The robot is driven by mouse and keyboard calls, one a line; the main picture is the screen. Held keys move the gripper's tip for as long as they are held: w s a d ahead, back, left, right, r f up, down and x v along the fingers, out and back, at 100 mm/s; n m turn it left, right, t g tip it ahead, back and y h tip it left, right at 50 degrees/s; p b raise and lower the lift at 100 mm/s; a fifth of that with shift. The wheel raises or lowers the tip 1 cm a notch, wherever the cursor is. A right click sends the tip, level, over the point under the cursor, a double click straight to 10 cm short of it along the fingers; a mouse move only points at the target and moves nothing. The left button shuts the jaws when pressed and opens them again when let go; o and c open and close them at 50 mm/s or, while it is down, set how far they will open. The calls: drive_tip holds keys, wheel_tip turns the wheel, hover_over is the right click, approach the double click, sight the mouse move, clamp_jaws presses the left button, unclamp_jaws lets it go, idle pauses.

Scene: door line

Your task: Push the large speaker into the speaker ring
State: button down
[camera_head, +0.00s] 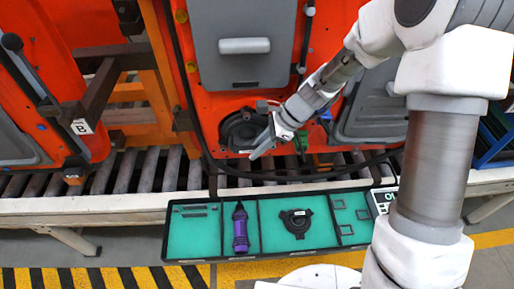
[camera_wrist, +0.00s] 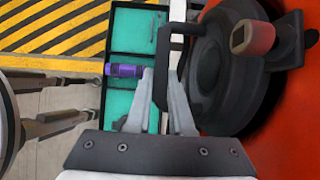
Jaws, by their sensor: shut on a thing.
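The large speaker (camera_head: 239,131) is a dark round unit at the lower part of the orange door, over the place of the speaker ring. In the wrist view it is the big dark disc (camera_wrist: 222,75) on the right, against the orange panel. My gripper (camera_head: 259,151) is at its lower right side in the head view. In the wrist view my gripper (camera_wrist: 161,78) is shut on a dark loop-shaped bracket beside the disc, which looks like part of the speaker. The ring itself is hidden behind the speaker, and I cannot tell how deep the speaker sits.
A black tray with green lining (camera_head: 186,240) stands in front of the roller conveyor (camera_head: 135,172). It holds a purple-and-black tool (camera_head: 240,228), a black round part (camera_head: 296,222) and small frames. A dark cable hangs around the door's lower edge. Another orange door stands left.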

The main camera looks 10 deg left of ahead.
drive_tip(key=c, duration=0.7)
unclamp_jaws()
drive_tip(key=v, duration=2.8)
drive_tip(key=shift+d+r, duration=0.3)
drive_tip(key=shift+d, duration=0.05)
